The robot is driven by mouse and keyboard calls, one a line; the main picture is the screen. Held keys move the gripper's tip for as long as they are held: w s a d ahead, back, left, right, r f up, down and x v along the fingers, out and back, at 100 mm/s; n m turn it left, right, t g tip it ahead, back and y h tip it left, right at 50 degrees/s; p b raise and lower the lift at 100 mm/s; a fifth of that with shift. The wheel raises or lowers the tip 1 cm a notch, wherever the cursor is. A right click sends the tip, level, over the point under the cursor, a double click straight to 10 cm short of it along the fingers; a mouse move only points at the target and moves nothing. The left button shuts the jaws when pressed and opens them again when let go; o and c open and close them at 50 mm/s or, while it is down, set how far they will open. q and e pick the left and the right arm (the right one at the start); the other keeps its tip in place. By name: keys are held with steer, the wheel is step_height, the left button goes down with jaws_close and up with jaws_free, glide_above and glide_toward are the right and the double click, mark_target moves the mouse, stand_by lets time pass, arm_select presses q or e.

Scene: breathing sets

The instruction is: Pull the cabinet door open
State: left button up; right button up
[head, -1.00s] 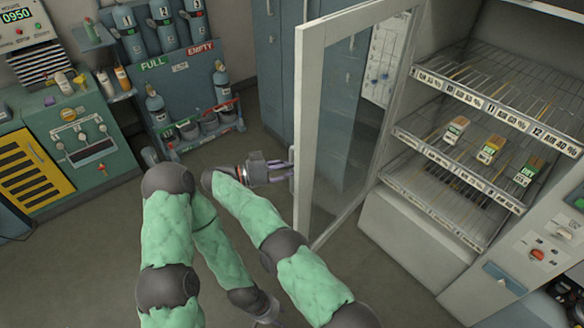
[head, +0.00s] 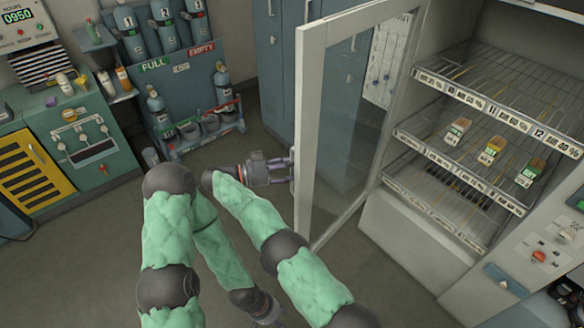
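The cabinet door (head: 309,130) is a pale frame with a glass pane and stands swung wide open, away from the cabinet (head: 400,235). My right gripper (head: 288,168) is at the outer edge of the door, with its fingers around the small door handle (head: 292,183). The fingers partly hide the handle, and they look closed on it. My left gripper (head: 270,313) is low in the view at the bottom, away from the door; its fingers are too small and dark to read.
Wire shelves (head: 470,130) inside the cabinet hold several small boxes (head: 491,151). Blue lockers (head: 280,75) stand behind the door. A rack with gas bottles (head: 190,95) and a green console (head: 85,140) stand at the left. The floor (head: 100,235) between is clear.

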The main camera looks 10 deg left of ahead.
mark_target(292, 147)
step_height(292, 147, up, 10)
steer(key=shift+f, duration=0.15)
stand_by(0.3)
stand_by(0.4)
